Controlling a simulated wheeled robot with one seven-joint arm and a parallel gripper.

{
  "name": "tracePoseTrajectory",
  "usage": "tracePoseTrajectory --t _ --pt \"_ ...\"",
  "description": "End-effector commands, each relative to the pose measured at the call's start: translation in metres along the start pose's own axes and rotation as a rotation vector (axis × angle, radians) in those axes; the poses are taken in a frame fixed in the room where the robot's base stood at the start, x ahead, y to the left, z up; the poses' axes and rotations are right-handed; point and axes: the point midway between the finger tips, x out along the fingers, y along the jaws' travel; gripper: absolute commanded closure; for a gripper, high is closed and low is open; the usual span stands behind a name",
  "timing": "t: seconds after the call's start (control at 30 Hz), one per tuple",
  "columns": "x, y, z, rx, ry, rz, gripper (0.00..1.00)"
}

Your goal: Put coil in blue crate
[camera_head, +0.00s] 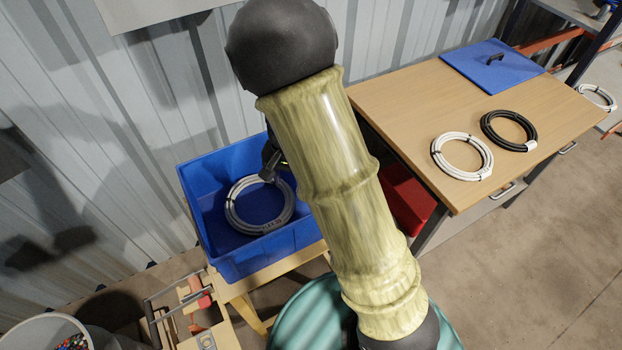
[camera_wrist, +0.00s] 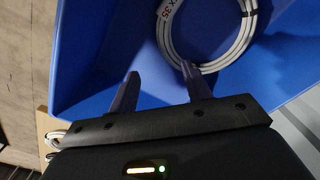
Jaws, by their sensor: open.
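The blue crate (camera_head: 262,257) stands left of centre in the head view. A light grey coil (camera_head: 265,230) lies inside it, towards the crate's bottom. My gripper (camera_head: 268,174) is down inside the crate at the coil's far edge, partly hidden behind my arm. In the wrist view, my gripper (camera_wrist: 160,72) is open with nothing between its fingers. The coil (camera_wrist: 174,52) is beyond the fingertips there, and the right fingertip overlaps its near edge. I cannot tell whether they touch. The blue crate (camera_wrist: 90,55) fills most of that view.
A red crate (camera_head: 405,200) is below the table. A corrugated wall (camera_head: 90,150) stands close behind the blue crate.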

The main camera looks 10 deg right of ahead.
Motion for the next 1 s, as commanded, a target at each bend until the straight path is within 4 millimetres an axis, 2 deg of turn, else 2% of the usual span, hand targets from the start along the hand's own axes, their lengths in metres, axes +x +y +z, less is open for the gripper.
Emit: tracePoseTrajectory --t 0.17,0.3,0.5,0.67,0.9,1.0 --pt "-0.035 0.041 0.011 -0.101 0.026 -0.046 0.51" --pt "-0.062 0.076 0.027 -0.23 0.083 -0.068 0.51" --pt "-0.09 0.117 0.051 -0.408 0.187 -0.055 0.51" --pt "-0.096 0.128 0.06 -0.473 0.222 -0.039 0.51" --pt "-0.096 0.128 0.06 -0.476 0.222 -0.038 0.51" --pt "-0.103 0.128 0.06 -0.475 0.222 -0.038 0.51"
